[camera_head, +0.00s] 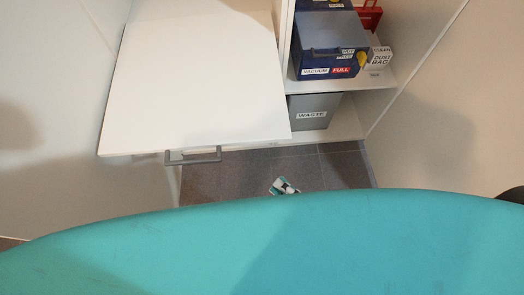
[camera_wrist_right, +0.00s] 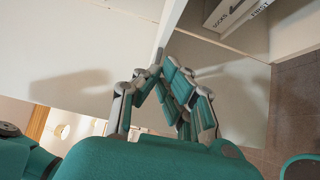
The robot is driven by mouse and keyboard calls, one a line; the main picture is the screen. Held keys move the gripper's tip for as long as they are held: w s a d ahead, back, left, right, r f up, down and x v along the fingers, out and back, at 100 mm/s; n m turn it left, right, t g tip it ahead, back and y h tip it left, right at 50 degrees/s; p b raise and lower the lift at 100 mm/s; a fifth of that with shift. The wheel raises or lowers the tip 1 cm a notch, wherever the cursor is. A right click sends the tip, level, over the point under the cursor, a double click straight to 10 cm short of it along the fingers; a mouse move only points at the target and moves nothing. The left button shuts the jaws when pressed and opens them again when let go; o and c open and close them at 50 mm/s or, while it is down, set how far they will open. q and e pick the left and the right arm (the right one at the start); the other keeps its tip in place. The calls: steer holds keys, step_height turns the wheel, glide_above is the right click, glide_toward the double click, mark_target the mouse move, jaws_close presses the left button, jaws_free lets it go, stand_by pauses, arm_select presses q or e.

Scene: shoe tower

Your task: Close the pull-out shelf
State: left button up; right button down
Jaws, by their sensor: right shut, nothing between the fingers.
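The pull-out shelf (camera_head: 195,85) is a white flat board, pulled out of the white cabinet towards me in the head view. Its top is bare. A grey bar handle (camera_head: 193,155) sits on its front edge. My right gripper (camera_head: 284,186) shows small in the head view, to the right of and below the handle, apart from it, partly hidden by my teal body. In the right wrist view its teal and grey fingers (camera_wrist_right: 161,70) come together at the tips with nothing held, near a white panel edge. My left gripper is not in view.
Right of the pull-out shelf, an open compartment holds a blue vacuum box (camera_head: 328,45) and a white dust bag box (camera_head: 380,58). A grey waste bin (camera_head: 313,111) stands below. White walls flank both sides. The grey tiled floor (camera_head: 335,168) is clear in front.

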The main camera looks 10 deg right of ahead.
mark_target(244, 143)
steer(key=w+a+p, duration=0.1)
steer(key=w, duration=0.2)
steer(key=w+a+p, duration=0.1)
steer(key=w+a, duration=0.1)
steer(key=w, duration=0.1)
steer(key=w+a+p, duration=0.1)
steer(key=w, duration=0.2)
steer(key=shift+a, duration=0.2)
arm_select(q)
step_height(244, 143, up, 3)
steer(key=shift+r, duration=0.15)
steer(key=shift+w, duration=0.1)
